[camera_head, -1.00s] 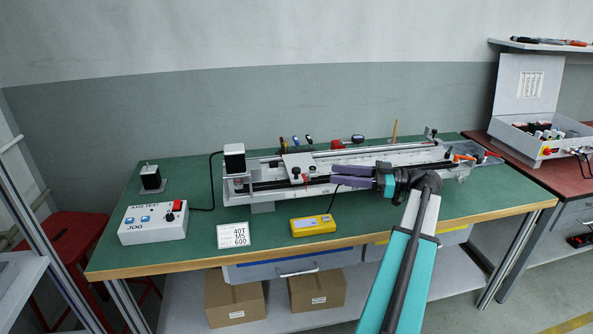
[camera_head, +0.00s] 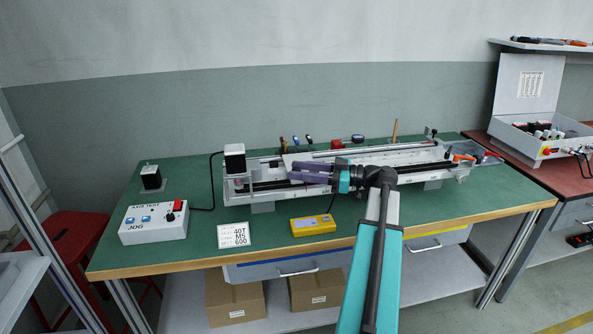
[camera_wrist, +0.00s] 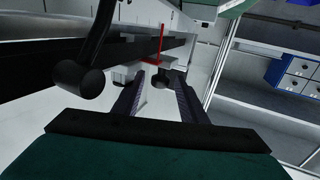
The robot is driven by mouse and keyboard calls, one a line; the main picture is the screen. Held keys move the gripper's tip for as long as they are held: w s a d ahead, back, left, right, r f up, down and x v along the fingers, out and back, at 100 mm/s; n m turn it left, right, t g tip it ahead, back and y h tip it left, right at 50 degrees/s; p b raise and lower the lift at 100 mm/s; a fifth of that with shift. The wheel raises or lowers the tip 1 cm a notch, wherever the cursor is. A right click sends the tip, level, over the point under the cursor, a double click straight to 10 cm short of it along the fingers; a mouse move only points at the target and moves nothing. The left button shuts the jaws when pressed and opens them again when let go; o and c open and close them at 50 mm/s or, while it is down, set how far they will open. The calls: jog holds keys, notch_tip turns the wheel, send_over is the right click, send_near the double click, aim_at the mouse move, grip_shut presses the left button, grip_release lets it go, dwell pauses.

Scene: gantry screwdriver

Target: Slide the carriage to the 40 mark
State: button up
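The carriage (camera_head: 287,159) is a pale plate on the white gantry rail, left of the rail's middle. My gripper (camera_head: 290,171) lies in front of it in the head view and hides most of it. In the wrist view my gripper (camera_wrist: 158,84) is open, its two purple fingers apart. A dark round knob (camera_wrist: 163,78) shows between or just beyond the fingertips. I cannot tell whether they touch it. A red pointer (camera_wrist: 161,42) stands just beyond. The scale markings are too small to read, so the 40 mark cannot be picked out.
A black rod with a rounded end (camera_wrist: 82,86) is close on the left in the wrist view. A motor block (camera_head: 235,158) stands at the rail's left end. A jog box (camera_head: 153,222), a card (camera_head: 234,235) and a yellow device (camera_head: 313,225) lie in front.

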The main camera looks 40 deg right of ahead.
jog(key=shift+w+a, duration=0.4)
jog(key=shift+w, duration=0.15)
grip_shut()
jog(key=shift+s+d+b, duration=0.1)
jog(key=shift+d+b, duration=0.15)
jog(key=shift+b, duration=0.55)
grip_release()
